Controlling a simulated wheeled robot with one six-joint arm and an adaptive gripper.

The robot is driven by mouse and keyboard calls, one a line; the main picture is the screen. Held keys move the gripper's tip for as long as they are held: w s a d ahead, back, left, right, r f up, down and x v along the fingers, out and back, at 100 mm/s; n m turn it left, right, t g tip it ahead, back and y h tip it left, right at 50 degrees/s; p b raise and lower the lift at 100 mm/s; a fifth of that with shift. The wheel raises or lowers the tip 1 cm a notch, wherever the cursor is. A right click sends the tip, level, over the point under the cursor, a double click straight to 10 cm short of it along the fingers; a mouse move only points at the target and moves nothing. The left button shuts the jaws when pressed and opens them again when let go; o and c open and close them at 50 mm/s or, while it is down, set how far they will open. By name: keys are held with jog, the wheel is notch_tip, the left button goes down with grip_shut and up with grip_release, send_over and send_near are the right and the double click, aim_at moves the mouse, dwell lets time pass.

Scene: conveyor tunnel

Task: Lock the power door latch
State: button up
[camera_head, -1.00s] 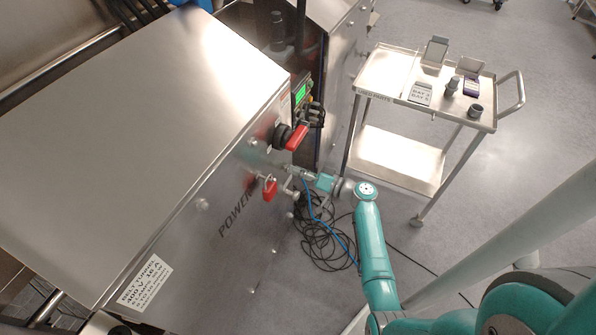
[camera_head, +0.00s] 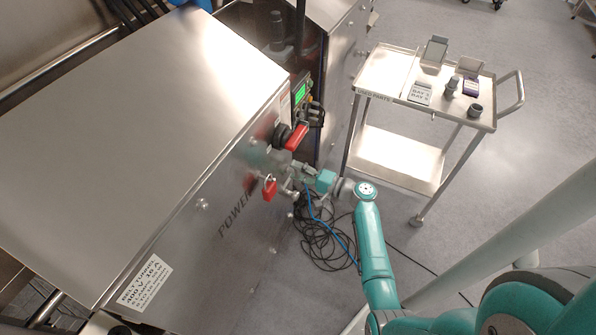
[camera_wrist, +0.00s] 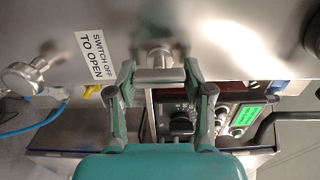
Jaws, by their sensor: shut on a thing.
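The power door (camera_head: 205,215) is the steel cabinet front marked POWER, and it looks closed. My gripper (camera_head: 300,175) is at its right edge, below the red-handled switch (camera_head: 296,137). In the wrist view my gripper (camera_wrist: 160,76) has its fingertips closed on the metal door latch (camera_wrist: 158,57), around its bar. The fingers partly hide the latch, and its exact angle is unclear. A label (camera_wrist: 91,55) reading "SWITCH OFF TO OPEN" is beside the latch.
A red padlock (camera_head: 269,189) hangs just left of my gripper. A round metal fitting (camera_wrist: 24,78) is at the wrist view's left. Dark and blue cables (camera_head: 322,240) lie below on the floor. A parts cart (camera_head: 400,82) stands to the right.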

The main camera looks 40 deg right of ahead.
dwell(0.5)
jog(key=o, duration=1.2)
jog(key=v, duration=1.2)
